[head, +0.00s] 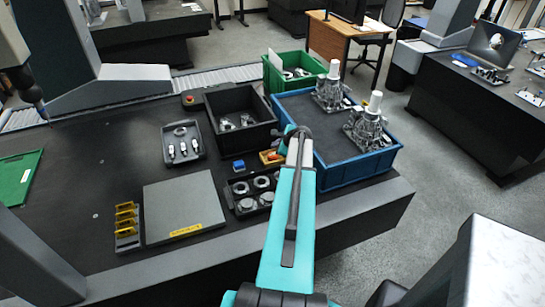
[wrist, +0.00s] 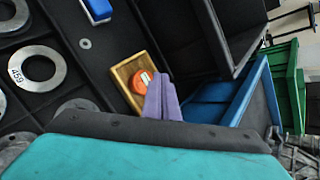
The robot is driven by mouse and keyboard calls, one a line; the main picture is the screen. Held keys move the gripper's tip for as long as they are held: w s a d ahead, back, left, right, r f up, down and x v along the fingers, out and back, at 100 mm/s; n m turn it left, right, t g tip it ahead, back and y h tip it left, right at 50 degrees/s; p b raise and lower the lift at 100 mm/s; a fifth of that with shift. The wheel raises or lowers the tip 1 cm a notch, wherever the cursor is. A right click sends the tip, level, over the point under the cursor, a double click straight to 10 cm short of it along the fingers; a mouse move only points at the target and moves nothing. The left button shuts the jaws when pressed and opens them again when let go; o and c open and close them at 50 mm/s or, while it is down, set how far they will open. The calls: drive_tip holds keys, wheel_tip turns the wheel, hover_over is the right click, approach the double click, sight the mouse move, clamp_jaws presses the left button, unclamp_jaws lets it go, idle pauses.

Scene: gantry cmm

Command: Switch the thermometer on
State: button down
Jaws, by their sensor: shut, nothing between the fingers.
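A small round orange device (wrist: 139,80) with a pale face sits in a shallow wooden tray (wrist: 126,69). It looks like the thermometer, but I cannot read its face or make out its switch. In the head view the tray (head: 265,157) shows as a small yellow-brown patch in front of the black bin. My gripper (wrist: 163,82) shows in the wrist view as purple fingers closed together, with nothing between them. The fingers overlap the right side of the orange device in the picture. I cannot tell whether they touch it. In the head view my arm hides the fingers.
A blue crate (head: 345,178) with metal castings stands right of the tray. A black bin (head: 219,97) stands behind it. A blue block (head: 238,166) and a tray of rings (head: 233,201) lie to the left. A grey plate (head: 180,210) lies farther left.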

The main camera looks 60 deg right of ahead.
wheel_tip(320, 180, up, 3)
drive_tip(key=shift+f+p, duration=0.1)
drive_tip(key=shift+p, duration=0.5)
